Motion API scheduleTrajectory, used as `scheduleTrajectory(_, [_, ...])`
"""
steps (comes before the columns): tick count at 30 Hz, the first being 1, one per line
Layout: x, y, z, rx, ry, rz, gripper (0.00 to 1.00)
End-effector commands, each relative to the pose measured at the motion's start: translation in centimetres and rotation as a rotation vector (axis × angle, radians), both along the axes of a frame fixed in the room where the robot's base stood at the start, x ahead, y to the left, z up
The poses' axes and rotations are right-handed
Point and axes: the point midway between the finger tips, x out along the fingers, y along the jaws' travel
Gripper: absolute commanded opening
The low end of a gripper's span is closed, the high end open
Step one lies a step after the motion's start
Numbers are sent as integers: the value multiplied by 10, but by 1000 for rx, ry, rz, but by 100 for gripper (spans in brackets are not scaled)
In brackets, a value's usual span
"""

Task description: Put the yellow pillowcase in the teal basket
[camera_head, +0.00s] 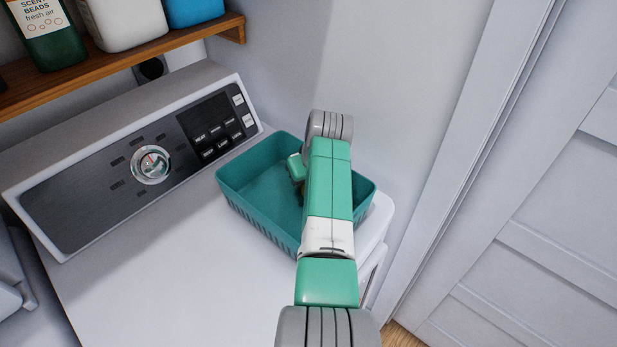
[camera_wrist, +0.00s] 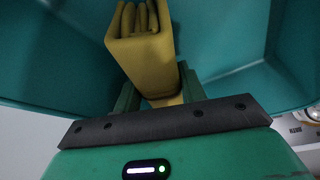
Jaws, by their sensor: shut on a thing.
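The teal basket (camera_head: 262,222) sits on the white machine's top, at its back right, in the head view. Its visible left part is empty. My arm reaches over the basket's right part and hides it, along with most of my gripper. In the wrist view, my gripper (camera_wrist: 158,92) is shut on the folded yellow pillowcase (camera_wrist: 146,58), which sticks out beyond the fingers. The basket's teal walls (camera_wrist: 60,52) surround the pillowcase in that view. I cannot tell whether the pillowcase touches the basket's floor.
The machine's control panel (camera_head: 205,135) with a round dial stands behind and left of the basket. A wooden shelf (camera_head: 130,58) with several bottles hangs at upper left. The wall and a white door (camera_head: 540,220) are to the right. The machine's top is clear in front.

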Motion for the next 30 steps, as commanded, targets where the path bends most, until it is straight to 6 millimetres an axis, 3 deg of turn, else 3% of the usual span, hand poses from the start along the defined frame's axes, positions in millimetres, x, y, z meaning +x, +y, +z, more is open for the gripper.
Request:
scheduleTrajectory(26, [0,0,-13,0,0,0,12])
scheduleTrajectory(27, [0,0,-12,0,-1,0,44])
scheduleTrajectory(30, [0,0,-12,0,0,0,64])
